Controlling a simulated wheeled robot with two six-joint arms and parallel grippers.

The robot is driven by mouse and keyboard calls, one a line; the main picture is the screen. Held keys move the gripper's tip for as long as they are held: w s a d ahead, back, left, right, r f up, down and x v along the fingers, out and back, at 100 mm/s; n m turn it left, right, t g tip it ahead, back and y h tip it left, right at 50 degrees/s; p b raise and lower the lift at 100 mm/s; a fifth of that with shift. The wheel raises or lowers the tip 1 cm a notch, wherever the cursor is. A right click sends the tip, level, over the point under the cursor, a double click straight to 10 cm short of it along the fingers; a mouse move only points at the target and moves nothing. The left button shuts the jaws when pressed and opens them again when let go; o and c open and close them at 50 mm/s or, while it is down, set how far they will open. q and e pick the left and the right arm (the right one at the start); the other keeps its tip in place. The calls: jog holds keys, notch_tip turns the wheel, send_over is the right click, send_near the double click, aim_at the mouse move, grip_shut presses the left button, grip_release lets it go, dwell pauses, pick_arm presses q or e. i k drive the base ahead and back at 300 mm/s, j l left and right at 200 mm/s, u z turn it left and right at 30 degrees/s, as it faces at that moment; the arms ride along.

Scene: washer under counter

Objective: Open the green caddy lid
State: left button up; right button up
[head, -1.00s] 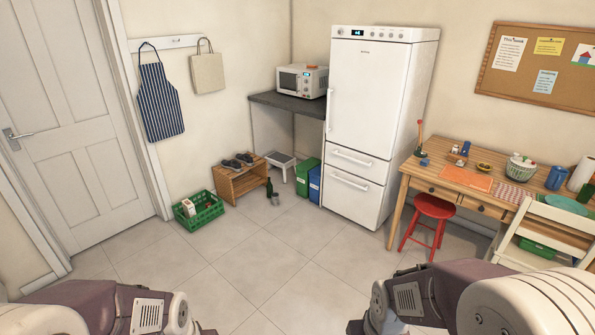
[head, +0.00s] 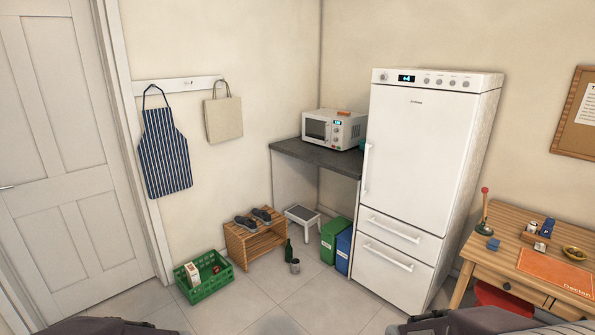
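The green caddy (head: 334,240) stands on the floor below the dark counter, left of the white fridge. It is a narrow upright green bin and its top looks closed, though it is small at this distance. A blue caddy (head: 344,252) stands right beside it, between it and the fridge. Only parts of my arms show along the bottom edge of the head view. Both grippers are out of view, far from the caddy.
A green crate (head: 205,288) with cartons, a wooden shoe bench (head: 254,240), a dark bottle (head: 288,250) and a can (head: 295,266) stand left of the caddies. A step stool (head: 303,218) is behind. The fridge (head: 420,170) borders the right. The floor in front is clear.

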aim_at(333, 228)
jog(key=i, duration=3.9)
jog(key=i+z, duration=0.15)
jog(key=z, duration=0.3)
